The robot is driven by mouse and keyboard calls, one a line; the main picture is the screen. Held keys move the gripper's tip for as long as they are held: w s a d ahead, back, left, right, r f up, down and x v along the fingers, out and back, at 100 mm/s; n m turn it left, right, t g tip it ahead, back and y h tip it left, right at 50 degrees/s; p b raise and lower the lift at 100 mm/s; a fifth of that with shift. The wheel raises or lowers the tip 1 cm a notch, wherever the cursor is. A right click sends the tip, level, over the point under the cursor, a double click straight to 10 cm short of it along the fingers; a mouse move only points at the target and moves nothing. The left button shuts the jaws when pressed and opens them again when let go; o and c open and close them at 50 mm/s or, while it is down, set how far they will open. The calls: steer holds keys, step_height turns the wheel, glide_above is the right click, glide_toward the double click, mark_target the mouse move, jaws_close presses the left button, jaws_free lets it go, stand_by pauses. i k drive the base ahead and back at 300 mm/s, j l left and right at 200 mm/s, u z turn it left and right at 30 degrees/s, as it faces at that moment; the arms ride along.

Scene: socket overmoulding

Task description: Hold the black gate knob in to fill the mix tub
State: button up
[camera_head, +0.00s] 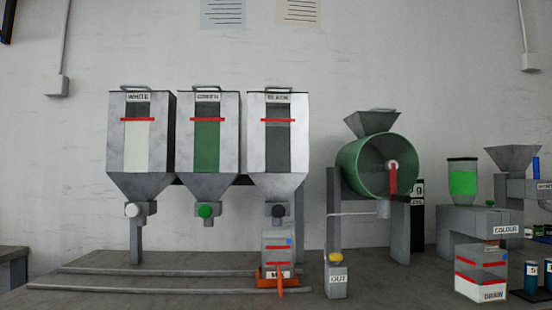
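The black gate knob (278,210) sits on the outlet below the hopper labelled BLACK (297,160). The mix tub (266,245) is a clear grey box with red lines and a small blue mark, directly under that outlet. Whether material is inside the tub is too small to tell. The BLACK hopper's window shows dark material below a red line. My gripper is not in view, and nothing visible touches the knob.
Hoppers with a white knob (132,210) and a green knob (205,211) stand to the left. Two rails (150,290) run along the bench. The bench front left is clear.

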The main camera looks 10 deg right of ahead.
mark_target(278, 212)
steer(key=z, duration=0.3)
steer(key=j+z, duration=0.65)
steer(key=z, duration=0.2)
steer(key=j+z, duration=0.4)
steer(key=k+j, duration=0.1)
steer(key=j, duration=0.25)
steer(key=k+j+z, duration=0.1)
steer(key=j, duration=0.25)
steer(key=k+j+z, duration=0.1)
steer(key=j, duration=0.25)
steer(key=k+j, duration=0.15)
steer(key=j, duration=0.2)
